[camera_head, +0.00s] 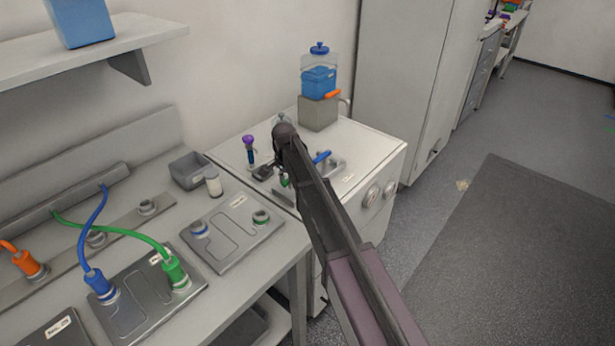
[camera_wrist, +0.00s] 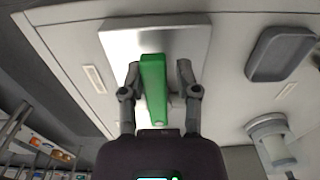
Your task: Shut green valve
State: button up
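The green valve (camera_wrist: 154,88) shows in the wrist view as a long green handle in front of a pale metal plate (camera_wrist: 190,38). My gripper (camera_wrist: 158,70) has one finger on each side of the handle. The fingers are apart, with a visible gap on the right side; on the left the finger is close to the handle, and I cannot tell if it touches. In the head view only a small green part of the valve (camera_head: 284,182) shows beside my gripper (camera_head: 266,172); my arm hides the rest.
A blue handle (camera_head: 321,157) sits by the sink basin (camera_head: 334,170) on the white cabinet. A purple-topped tool (camera_head: 250,150) stands to the left. A dispenser with a blue tank (camera_head: 319,82) and orange tap is behind. A grey bin (camera_head: 188,171) is on the bench.

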aim_at(286, 180)
jog(key=shift+r, duration=0.15)
jog(key=r+p, duration=0.7)
jog(key=p, duration=0.1)
jog(key=shift+w+a+r, duration=0.1)
jog(key=shift+a+r, duration=0.1)
jog(key=shift+r, duration=0.2)
jog(key=shift+d, duration=0.1)
dwell(0.5)
jog(key=s+d+n, duration=0.7)
jog(key=s+d, duration=1.9)
jog(key=d, duration=0.2)
jog(key=shift+s+d+n, duration=0.25)
jog(key=shift+d+n, duration=0.05)
jog(key=shift+d, duration=0.05)
jog(key=shift+a, duration=0.1)
